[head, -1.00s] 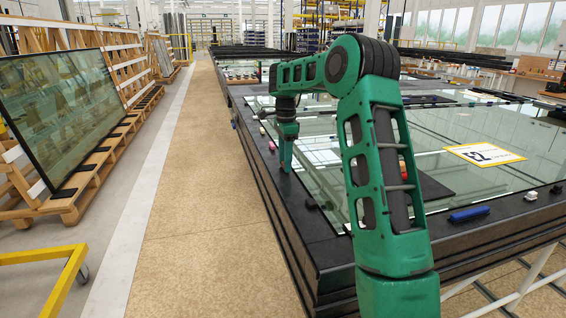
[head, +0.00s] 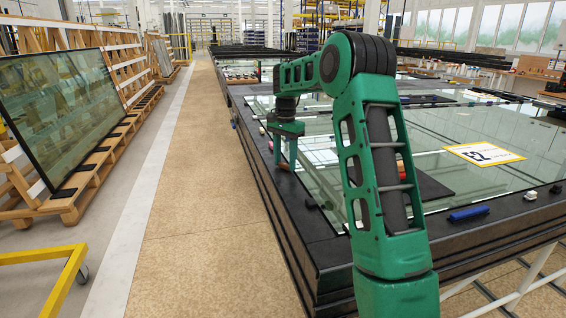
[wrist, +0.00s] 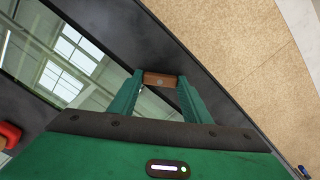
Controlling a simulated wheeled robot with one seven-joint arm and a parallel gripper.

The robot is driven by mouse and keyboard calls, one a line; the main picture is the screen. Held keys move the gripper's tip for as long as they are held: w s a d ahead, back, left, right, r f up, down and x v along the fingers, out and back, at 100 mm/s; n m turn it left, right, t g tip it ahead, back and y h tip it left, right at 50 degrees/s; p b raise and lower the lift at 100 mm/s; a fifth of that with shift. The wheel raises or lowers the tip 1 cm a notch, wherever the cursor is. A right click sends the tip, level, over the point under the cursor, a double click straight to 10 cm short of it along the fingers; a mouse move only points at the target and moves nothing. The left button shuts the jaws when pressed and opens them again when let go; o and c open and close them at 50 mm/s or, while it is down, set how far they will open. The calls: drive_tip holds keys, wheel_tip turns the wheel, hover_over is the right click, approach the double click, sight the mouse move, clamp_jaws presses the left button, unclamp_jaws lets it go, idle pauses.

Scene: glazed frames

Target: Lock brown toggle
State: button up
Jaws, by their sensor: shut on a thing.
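The brown toggle (wrist: 160,79) sits on the black frame edge of the glass-topped table and lies between my fingertips in the wrist view. My gripper (wrist: 158,84) is shut on it, one green finger on each side. In the head view my gripper (head: 285,163) points down at the table's left border, and a little of the brown toggle (head: 285,167) shows at its fingertips. I cannot tell from these frames which way the toggle is turned.
The black table border (head: 310,215) carries other small toggles, among them a blue one (head: 468,213) and a white one (head: 530,195). A red piece (wrist: 10,135) lies left in the wrist view. A glass pane (head: 62,115) leans on a wooden rack. The aisle (head: 190,220) is clear.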

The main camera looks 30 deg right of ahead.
drive_tip(key=n, duration=0.5)
drive_tip(key=shift+w+d+r+n, duration=0.1)
drive_tip(key=shift+w+r+n, duration=0.05)
drive_tip(key=shift+w+n, duration=0.15)
drive_tip(key=n, duration=0.5)
drive_tip(key=shift+s+n, duration=0.1)
drive_tip(key=shift+n, duration=0.2)
drive_tip(key=o, duration=1)
drive_tip(key=shift+o, duration=0.2)
drive_tip(key=shift+s, duration=0.1)
wheel_tip(320, 180, up, 10)
drive_tip(key=shift+r, duration=0.25)
